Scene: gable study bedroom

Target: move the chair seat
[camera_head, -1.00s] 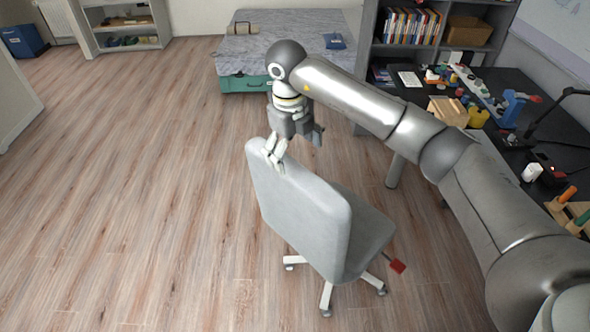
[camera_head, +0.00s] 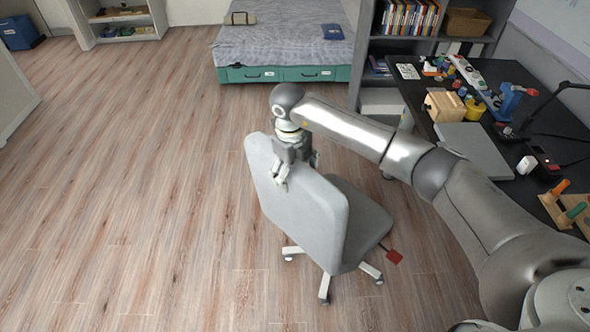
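The grey office chair's padded seat (camera_head: 364,225) shows to the right of its upright backrest (camera_head: 302,212) in the head view. The backrest hides part of the seat. The white star base (camera_head: 325,287) with casters stands on the floor. My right gripper (camera_head: 281,178) points down at the top edge of the backrest, its visible fingers overlapping the face toward me. Any finger behind the backrest is hidden, so I cannot tell whether it grips the edge. My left gripper is out of view.
A black desk (camera_head: 420,103) with tools and a grey laptop-like slab (camera_head: 475,147) stands at the right. A bed (camera_head: 285,50) with green drawers is at the back, beside a shelf unit (camera_head: 405,45). The wooden floor left of the chair is clear.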

